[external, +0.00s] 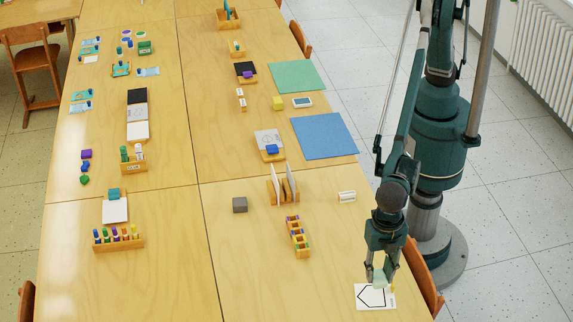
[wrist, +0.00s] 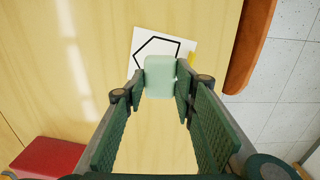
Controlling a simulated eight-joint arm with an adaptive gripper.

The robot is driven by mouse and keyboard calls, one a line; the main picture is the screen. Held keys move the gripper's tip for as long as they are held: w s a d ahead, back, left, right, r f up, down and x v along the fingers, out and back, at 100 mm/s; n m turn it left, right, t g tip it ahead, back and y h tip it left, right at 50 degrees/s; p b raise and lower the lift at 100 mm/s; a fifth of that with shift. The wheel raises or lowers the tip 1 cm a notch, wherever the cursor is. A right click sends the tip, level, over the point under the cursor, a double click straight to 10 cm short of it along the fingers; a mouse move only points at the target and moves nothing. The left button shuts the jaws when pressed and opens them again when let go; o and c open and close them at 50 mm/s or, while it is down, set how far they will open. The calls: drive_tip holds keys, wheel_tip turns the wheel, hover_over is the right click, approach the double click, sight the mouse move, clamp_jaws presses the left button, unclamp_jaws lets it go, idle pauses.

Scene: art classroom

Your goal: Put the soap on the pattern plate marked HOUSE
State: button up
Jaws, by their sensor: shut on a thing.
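The soap is a pale green rounded block (wrist: 160,77), seen between my fingertips in the wrist view. It also shows as a pale green shape (external: 379,281) under my gripper in the external view. My gripper (external: 379,272) is shut on the soap. A white pattern plate with a black house-shaped outline (external: 364,302) lies near the table's right front edge. In the wrist view the plate (wrist: 143,43) shows behind the soap, which covers part of it. I cannot tell whether the soap touches the plate.
A small yellow thing (external: 393,288) is at the plate's edge. A chair (external: 423,277) stands close to the table's right edge. The table left of the plate is clear.

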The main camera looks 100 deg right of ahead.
sight(379, 276)
drive_tip(key=shift+f, duration=1.4)
drive_tip(key=shift+f, duration=0.15)
drive_tip(key=shift+f+b, duration=0.55)
drive_tip(key=shift+f, duration=1.2)
drive_tip(key=shift+f, duration=0.15)
drive_tip(key=o, duration=0.9)
wheel_tip(379, 276, up, 12)
drive_tip(key=shift+r+p, duration=0.2)
drive_tip(key=shift+p, duration=0.8)
drive_tip(key=shift+w+d, duration=0.1)
